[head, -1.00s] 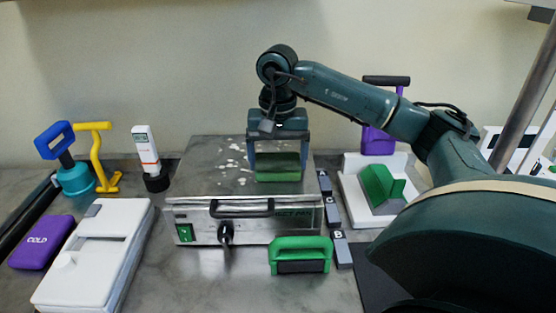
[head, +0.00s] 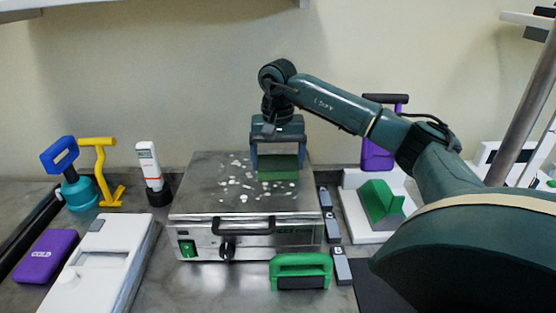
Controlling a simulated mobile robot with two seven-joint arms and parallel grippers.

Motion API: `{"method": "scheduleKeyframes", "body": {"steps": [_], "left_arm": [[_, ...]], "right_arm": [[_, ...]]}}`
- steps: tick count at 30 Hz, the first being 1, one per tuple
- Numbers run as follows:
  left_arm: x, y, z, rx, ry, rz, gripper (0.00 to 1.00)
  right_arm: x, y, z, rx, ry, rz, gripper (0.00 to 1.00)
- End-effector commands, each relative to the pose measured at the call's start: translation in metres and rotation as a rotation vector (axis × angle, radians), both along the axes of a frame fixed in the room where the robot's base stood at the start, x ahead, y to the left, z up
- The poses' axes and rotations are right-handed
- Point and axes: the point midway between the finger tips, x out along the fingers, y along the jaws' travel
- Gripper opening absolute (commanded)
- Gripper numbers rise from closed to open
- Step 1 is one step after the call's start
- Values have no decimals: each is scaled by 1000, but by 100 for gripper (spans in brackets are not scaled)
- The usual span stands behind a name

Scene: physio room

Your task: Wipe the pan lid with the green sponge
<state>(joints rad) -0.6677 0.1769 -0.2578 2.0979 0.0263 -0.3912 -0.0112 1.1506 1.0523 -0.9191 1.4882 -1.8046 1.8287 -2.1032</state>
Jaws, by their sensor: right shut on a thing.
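The pan lid (head: 205,200) is the flat grey metal top of a box-shaped unit with a front handle and a green switch. Several whitish specks lie scattered over its middle and right. My right gripper (head: 278,157) is shut on the green sponge (head: 278,172) over the back right part of the lid. The sponge looks low at the lid surface; I cannot tell for sure that it touches. The gripper hides the sponge's upper part and some of the lid behind. My left gripper is not in view.
A green-handled block (head: 300,270) stands in front of the unit. Small grey lettered blocks (head: 332,228) line its right side. A white tray (head: 366,232) with a green wedge is farther right. A white case (head: 100,262) and purple cold pack (head: 46,256) lie left.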

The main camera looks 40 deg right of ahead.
Motion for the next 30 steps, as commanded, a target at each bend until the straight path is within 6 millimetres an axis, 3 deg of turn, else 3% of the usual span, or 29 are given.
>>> {"method": "scheduleKeyframes", "body": {"steps": [30], "left_arm": [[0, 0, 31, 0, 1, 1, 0]], "right_arm": [[49, -41, -1, -1, 1, -1, 67]]}}
